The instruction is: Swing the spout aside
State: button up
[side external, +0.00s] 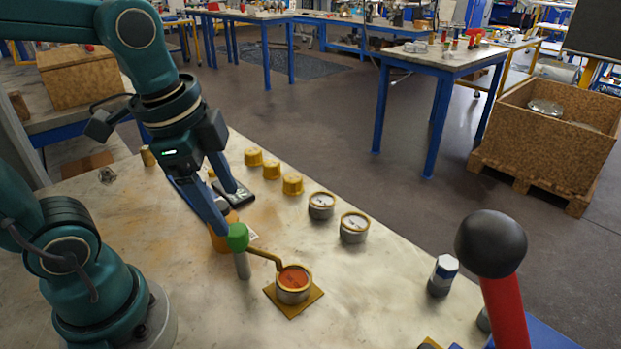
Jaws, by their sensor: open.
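The spout is a thin brass tube (262,254) that runs from a green cap (237,237) on a short grey post to a small round vessel. Its bent end is over or at the vessel's rim; I cannot tell if it touches. The vessel (293,292) has a metal wall, a brass rim and orange-red contents, and stands on a square brass plate (289,311). My gripper (231,211) is open, with its blue fingers pointing down. The nearer fingertip is right beside the green cap; whether it touches is unclear. An orange-yellow object behind the fingers is partly hidden.
Two round gauges (354,227) and several yellow caps (292,184) line the table's far side. A dark device (241,193) lies behind my fingers.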

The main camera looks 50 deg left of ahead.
aim_at(236, 229)
jog(key=shift+w+a+f+m+g, duration=0.35)
jog(key=shift+w+f+m+g, duration=0.1)
jog(key=shift+f+m+g, duration=0.1)
jog(key=shift+w+a+f+m+g, duration=0.3)
jog(key=shift+w+f+m+g, duration=0.15)
jog(key=shift+f+g, duration=0.1)
jog(key=shift+w+a+f, duration=0.1)
jog(key=shift+f, duration=0.2)
jog(key=shift+f+g, duration=0.3)
jog(key=shift+f, duration=2.45)
grip_shut()
